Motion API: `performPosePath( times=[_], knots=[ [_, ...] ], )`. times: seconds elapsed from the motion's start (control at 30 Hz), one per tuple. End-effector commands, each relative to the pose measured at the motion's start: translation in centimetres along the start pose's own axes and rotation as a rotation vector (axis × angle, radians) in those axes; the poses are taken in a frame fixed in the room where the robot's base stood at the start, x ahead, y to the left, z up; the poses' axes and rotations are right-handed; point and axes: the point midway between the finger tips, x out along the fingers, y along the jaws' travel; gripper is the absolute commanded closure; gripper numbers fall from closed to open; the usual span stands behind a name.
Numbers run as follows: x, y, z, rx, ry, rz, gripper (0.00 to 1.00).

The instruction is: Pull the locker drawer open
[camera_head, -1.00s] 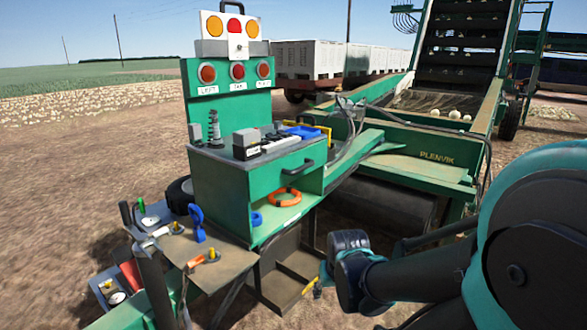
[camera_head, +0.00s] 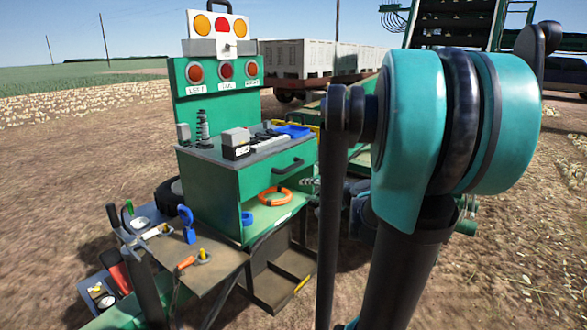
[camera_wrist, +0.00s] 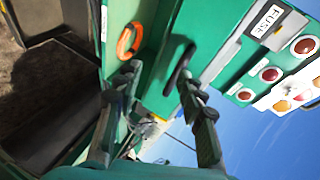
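The locker is a green cabinet; its drawer front (camera_head: 262,178) carries a black bar handle (camera_head: 288,166) and looks shut. In the wrist view the black handle (camera_wrist: 180,68) shows on the green drawer front (camera_wrist: 163,92). My gripper (camera_wrist: 163,82) is open, its two fingers apart, with the handle showing between the fingertips and nothing held. Whether the fingers touch the handle or are still short of it I cannot tell. In the head view my gripper (camera_head: 310,184) is partly hidden by my arm, just right of the cabinet.
Below the drawer, an open shelf holds an orange ring (camera_head: 278,197) and a blue roll (camera_head: 247,218). A blue tray (camera_head: 294,131) and a fuse box (camera_head: 237,152) stand on top. A brown side table (camera_head: 205,265) with tools is at front left. A brown open bin (camera_head: 283,282) sits below.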

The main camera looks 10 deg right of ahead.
Motion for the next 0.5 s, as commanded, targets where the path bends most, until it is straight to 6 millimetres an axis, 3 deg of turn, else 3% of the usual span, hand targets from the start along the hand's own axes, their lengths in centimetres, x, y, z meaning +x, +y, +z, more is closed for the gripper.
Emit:
performPosePath(
  times=[0.03,0.1,0.2,0.37,0.5],
  knots=[
    [-0.1,-0.8,-1.9,0.049,0.034,-0.039,0.61],
    [-0.2,-1.9,-3.7,0.104,0.068,-0.085,0.61],
    [-0.4,-2.6,-5.2,0.147,0.094,-0.122,0.61],
    [0.3,-3.0,-5.7,0.161,0.1,-0.135,0.61],
    [2.2,-3.2,-5.8,0.159,0.097,-0.134,0.61]
  ],
)
